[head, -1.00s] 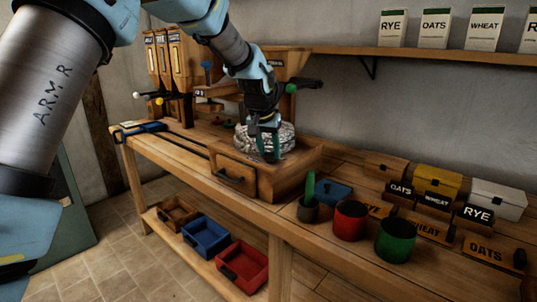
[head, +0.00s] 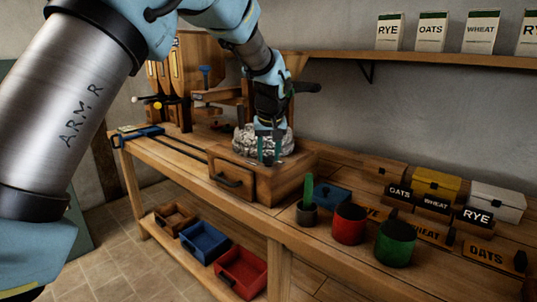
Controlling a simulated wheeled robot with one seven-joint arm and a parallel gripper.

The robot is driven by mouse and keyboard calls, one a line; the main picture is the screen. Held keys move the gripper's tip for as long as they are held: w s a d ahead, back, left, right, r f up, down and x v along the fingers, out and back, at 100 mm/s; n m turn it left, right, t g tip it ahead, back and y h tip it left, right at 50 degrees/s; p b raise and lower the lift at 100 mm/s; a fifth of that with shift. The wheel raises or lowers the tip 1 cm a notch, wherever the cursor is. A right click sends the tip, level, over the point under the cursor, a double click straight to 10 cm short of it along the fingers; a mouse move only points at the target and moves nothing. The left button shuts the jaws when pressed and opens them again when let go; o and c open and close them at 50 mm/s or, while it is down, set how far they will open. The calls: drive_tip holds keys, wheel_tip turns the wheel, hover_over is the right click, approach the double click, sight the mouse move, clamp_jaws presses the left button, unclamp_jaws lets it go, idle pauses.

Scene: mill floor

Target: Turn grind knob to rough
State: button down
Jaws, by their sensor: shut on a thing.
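The grinder is a wooden box (head: 285,184) with a drawer (head: 233,177) in its front and a grey, rough millstone (head: 243,139) on top. My gripper (head: 268,158) points down at the millstone from above, with its teal fingers in front of the stone. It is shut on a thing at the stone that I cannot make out. The grind knob cannot be told apart in this view; my gripper and arm cover part of the grinder.
A green pot (head: 395,243), a red pot (head: 349,224) and a small dark pot (head: 307,213) stand right of the grinder. Labelled boxes, such as the yellow one (head: 436,184), are farther right. Blue (head: 205,240) and red (head: 243,271) trays sit on the lower shelf.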

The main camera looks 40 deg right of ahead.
drive_tip(key=shift+c, duration=2.1)
unclamp_jaws()
drive_tip(key=b+v, duration=0.2)
drive_tip(key=v, duration=0.8)
drive_tip(key=shift+r, duration=0.35)
drive_tip(key=shift+s, duration=0.15)
